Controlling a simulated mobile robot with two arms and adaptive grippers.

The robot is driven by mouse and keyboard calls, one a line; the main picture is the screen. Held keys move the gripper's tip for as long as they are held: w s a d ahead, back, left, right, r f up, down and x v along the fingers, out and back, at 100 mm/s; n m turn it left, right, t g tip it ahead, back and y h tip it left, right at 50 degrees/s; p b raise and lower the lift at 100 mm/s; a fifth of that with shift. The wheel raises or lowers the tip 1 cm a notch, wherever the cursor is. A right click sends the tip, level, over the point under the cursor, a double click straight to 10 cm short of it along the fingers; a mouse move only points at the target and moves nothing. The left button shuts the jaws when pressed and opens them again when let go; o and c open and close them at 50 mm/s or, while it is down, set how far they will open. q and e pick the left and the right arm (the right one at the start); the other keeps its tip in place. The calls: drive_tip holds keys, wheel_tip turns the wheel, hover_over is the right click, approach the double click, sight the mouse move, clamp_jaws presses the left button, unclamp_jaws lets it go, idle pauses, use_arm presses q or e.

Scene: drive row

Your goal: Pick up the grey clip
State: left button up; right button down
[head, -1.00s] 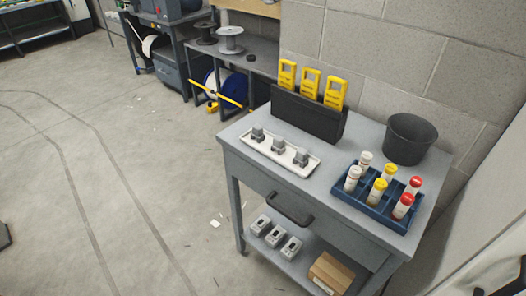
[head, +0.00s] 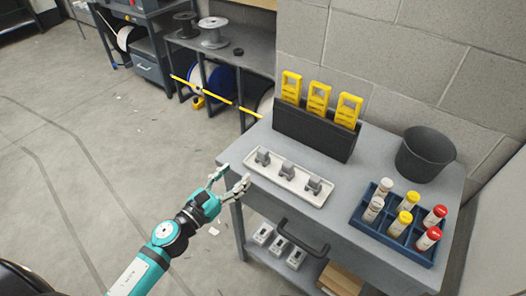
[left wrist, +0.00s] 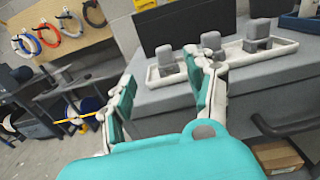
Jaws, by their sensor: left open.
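Three small grey clips stand in a row on a white tray (head: 320,204) on the grey cart top: a left clip (head: 262,157), a middle clip (head: 287,170) and a right clip (head: 313,185). My left gripper (head: 233,178) is open and empty, at the cart's left edge, to the left of the tray and apart from the clips. In the left wrist view, the left clip (left wrist: 166,58) shows beyond and between the open fingers. The middle clip (left wrist: 213,42) is partly behind the right finger, and the right clip (left wrist: 258,32) is farther right. My right gripper is not in view.
A black holder (head: 310,133) with yellow tools stands behind the tray. A blue rack (head: 385,231) with capped vials and a dark bucket (head: 425,155) stand to the right. A drawer handle (head: 300,240) juts from the cart's front. The floor to the left is open.

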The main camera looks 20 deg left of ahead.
sight(260, 154)
use_arm(q)
drive_tip(key=p+x, duration=0.1)
drive_tip(key=x, duration=0.4)
drive_tip(key=shift+w, duration=0.1)
drive_tip(key=x, duration=0.2)
drive_tip(key=p+x, duration=0.1)
drive_tip(key=x, duration=0.2)
drive_tip(key=shift+d+f, duration=0.15)
drive_tip(key=shift+d, duration=0.2)
drive_tip(key=shift+f+p, duration=0.1)
drive_tip(key=shift+p, duration=0.2)
use_arm(e)
drive_tip(key=r, duration=0.2)
drive_tip(key=w+a+r, duration=0.1)
use_arm(q)
drive_tip(key=shift+c, duration=0.3)
clamp_jaws()
use_arm(e)
drive_tip(key=shift+d, duration=0.25)
